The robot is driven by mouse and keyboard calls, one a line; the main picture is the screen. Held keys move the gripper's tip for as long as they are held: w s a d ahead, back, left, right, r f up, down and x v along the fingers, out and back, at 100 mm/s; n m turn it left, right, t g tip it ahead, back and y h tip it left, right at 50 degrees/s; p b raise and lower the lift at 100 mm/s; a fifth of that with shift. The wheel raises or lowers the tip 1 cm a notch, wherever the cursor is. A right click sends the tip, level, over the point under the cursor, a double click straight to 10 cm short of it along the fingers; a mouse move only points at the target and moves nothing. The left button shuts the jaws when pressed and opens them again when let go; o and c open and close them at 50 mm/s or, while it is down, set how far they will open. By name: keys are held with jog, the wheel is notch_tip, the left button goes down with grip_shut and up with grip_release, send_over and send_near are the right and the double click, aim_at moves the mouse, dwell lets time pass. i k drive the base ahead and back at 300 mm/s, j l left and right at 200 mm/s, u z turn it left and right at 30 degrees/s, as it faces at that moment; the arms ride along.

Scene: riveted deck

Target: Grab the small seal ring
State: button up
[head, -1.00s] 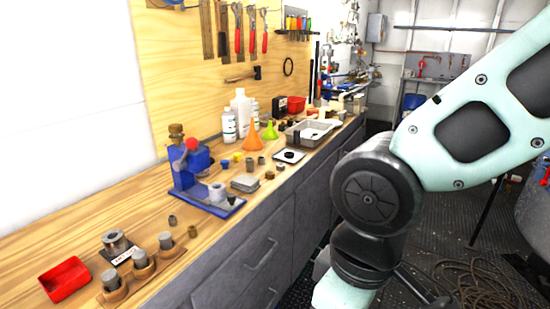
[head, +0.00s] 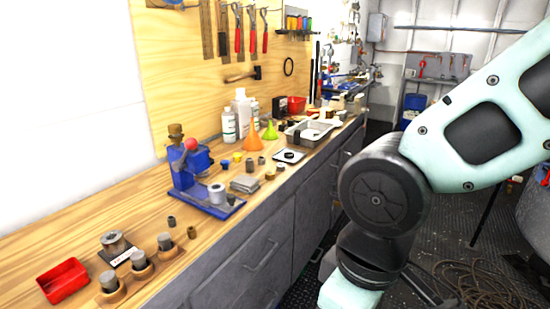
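A small dark ring-like piece (head: 289,155) lies on a white square pad on the wooden bench; it may be the seal ring, but it is too small to be sure. Several small dark and brass cylinders or collars stand between the pad and the blue press, and I cannot tell whether any is a seal ring. My arm fills the right side, over the floor in front of the drawers. My gripper is out of view below the picture.
The blue press (head: 200,180) with a red knob stands mid-bench. A red tray (head: 63,281) and a wooden holder with metal cylinders (head: 140,262) are at the near end. Bottles, funnels and a metal tray (head: 313,132) stand farther back. Coiled rope (head: 480,285) lies on the floor.

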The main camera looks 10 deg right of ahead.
aim_at(289, 155)
jog(key=i+l+u, duration=0.15)
jog(key=u, duration=0.35)
jog(key=i+l+u, duration=0.15)
jog(key=u, duration=0.3)
jog(key=i+l+u, duration=0.1)
jog(key=l, duration=0.25)
jog(key=i+l+u, duration=0.1)
jog(key=l, duration=0.25)
jog(key=i+l, duration=0.25)
jog(key=l, duration=0.15)
jog(key=i+l+u, duration=0.15)
jog(key=l, duration=0.25)
jog(key=i+l+u, duration=0.1)
jog(key=l, duration=0.25)
